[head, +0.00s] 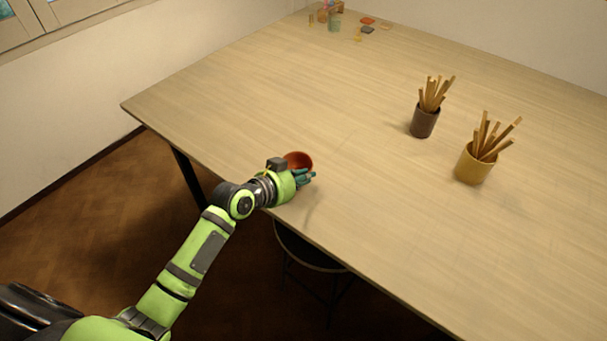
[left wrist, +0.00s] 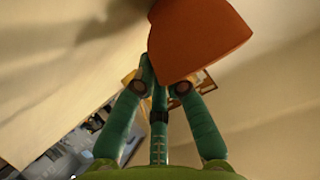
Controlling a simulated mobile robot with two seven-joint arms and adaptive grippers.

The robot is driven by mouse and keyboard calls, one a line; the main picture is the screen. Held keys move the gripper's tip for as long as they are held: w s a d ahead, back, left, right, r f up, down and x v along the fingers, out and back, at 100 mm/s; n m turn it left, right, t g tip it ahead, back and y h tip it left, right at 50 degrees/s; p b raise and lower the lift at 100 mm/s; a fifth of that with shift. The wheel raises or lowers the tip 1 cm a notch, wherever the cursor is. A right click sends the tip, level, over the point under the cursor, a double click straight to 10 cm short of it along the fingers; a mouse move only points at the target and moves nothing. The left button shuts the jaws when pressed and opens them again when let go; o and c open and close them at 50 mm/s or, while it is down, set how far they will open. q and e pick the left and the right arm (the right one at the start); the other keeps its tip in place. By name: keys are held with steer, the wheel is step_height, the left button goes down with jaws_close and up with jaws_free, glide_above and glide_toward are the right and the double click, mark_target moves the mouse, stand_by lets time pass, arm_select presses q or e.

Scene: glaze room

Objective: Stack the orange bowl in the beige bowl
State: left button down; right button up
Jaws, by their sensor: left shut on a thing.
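The orange bowl (head: 299,158) shows just behind my left gripper (head: 305,177), close to the near edge of the table; the hand hides part of it. In the left wrist view the orange bowl (left wrist: 198,42) is large at the top, at the tips of the green fingers (left wrist: 160,88). My left gripper is shut on the orange bowl. I cannot tell whether the bowl touches the table. I do not see the beige bowl in either view. My right gripper is not in view.
The wooden table (head: 270,100) is mostly bare around the hand. A dark cup of sticks (head: 424,122) and a yellow cup of sticks (head: 474,166) stand to the right. Small jars and coloured pieces (head: 367,21) lie at the far edge. A stool (head: 305,250) is below the near edge.

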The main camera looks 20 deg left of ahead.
arm_select(q)
steer(key=shift+f, duration=0.2)
steer(key=c, duration=1.3)
jaws_free()
steer(key=shift+o, duration=0.2)
